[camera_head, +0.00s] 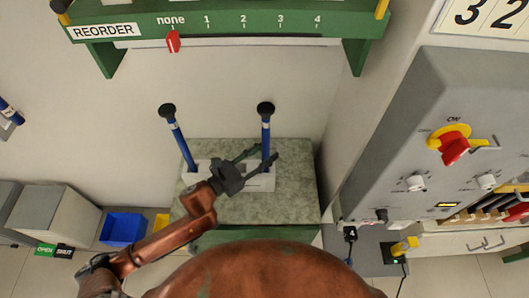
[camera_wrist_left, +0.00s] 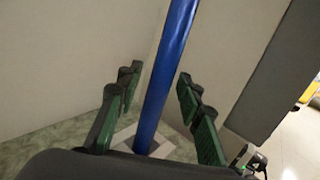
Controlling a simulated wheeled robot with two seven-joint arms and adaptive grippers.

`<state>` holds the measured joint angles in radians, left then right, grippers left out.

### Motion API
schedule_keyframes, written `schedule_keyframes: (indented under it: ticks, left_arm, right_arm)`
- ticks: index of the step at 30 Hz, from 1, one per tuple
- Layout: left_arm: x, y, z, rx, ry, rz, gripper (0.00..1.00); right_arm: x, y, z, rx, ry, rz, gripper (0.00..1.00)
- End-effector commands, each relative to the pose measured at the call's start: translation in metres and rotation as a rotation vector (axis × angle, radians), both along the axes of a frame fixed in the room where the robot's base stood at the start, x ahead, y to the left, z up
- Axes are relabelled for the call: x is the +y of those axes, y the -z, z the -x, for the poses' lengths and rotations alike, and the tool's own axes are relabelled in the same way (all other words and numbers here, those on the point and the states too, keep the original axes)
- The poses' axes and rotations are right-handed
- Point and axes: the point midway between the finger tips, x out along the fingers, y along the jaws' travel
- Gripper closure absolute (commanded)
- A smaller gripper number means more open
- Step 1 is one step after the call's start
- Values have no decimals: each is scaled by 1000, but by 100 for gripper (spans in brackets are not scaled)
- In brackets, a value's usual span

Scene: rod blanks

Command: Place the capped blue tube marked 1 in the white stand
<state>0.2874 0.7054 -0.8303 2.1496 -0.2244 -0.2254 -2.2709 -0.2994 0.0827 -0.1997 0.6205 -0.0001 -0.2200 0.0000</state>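Two blue tubes with black caps stand in a white stand (camera_head: 262,184) on a stone-topped bench. The left tube (camera_head: 181,146) leans in the picture; the right tube (camera_head: 266,130) looks upright. Their marks are too small to read. My left gripper (camera_head: 267,153) is open around the right tube, a finger on each side. In the left wrist view the blue tube (camera_wrist_left: 166,75) passes between the open fingers (camera_wrist_left: 158,92), with gaps on both sides. Its lower end meets a white surface. My arm hides part of the stand. My right gripper is not in view.
Another blue tube (camera_head: 10,112) is at the far left edge. A green REORDER rail (camera_head: 230,22) with a red pointer (camera_head: 173,41) is above. A grey control panel (camera_head: 440,140) rises at right. A blue bin (camera_head: 123,229) is at lower left. The bench top (camera_head: 298,205) is clear at right.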

Motion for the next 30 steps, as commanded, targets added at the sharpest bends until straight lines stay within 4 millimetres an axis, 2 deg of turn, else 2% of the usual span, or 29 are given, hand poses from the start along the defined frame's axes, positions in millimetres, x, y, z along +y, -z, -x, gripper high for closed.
schedule_keyframes:
  ticks: [8,14,21,24,30]
  left_arm:
    - [1,-5,1,-1,0,1,66]
    - [26,-1,20,2,-1,-4,66]
    - [67,0,52,2,-3,-3,66]
    - [80,-1,62,3,-3,-2,66]
    - [92,-2,73,1,0,0,66]
  right_arm:
    - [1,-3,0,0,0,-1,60]
    - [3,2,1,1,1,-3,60]
    - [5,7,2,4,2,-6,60]
    - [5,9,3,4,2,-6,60]
    - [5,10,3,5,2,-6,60]
